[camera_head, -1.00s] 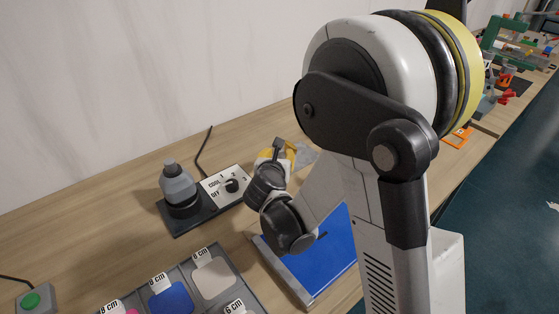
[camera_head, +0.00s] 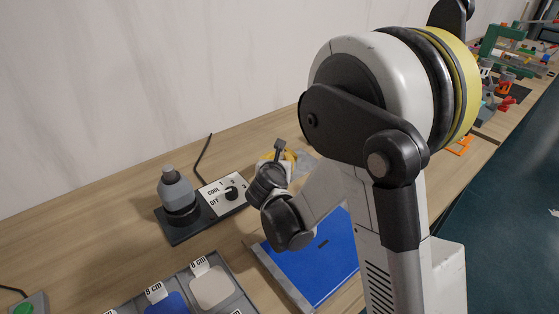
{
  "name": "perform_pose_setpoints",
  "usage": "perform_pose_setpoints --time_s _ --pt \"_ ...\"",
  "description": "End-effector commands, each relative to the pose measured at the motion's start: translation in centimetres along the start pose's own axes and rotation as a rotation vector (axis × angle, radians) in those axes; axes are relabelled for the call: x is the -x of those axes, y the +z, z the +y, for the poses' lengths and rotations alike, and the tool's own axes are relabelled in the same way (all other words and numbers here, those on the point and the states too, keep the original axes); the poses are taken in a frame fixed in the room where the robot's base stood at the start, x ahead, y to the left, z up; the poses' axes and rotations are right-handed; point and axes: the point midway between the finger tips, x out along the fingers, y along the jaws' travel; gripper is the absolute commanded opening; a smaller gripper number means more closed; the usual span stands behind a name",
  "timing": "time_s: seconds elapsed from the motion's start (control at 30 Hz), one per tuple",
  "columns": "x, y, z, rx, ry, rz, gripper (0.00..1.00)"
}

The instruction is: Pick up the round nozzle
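I cannot single out a round nozzle for certain. A grey stepped, rounded piece (camera_head: 175,187) with a narrower top stands upright in a black collar on a dark base at the left, beside the dial panel. My gripper (camera_head: 280,152) is at the end of my folded arm, to the right of that base, and apart from the grey piece. My wrist covers most of it, so its fingers and any contents cannot be made out. A yellow object (camera_head: 265,157) shows partly behind it.
A white dial panel (camera_head: 215,188) marked COOL and OFF sits on the base, with a black cable behind. A grey tray (camera_head: 232,302) of labelled coloured pads lies in front. A blue plate (camera_head: 325,268) lies under my arm.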

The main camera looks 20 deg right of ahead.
Motion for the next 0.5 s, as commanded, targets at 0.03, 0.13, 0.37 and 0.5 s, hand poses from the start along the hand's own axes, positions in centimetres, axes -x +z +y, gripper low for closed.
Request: perform_pose_setpoints --time_s 0.03,0.13,0.37,0.5 --pt "0.4 1.0 0.0 0.000 0.000 0.000 0.00" --pt "1.3 3.0 0.0 0.000 0.000 0.000 0.00" --pt "3.0 7.3 0.0 0.000 0.000 0.000 0.00" --pt "3.5 8.5 0.0 0.000 0.000 0.000 0.00"
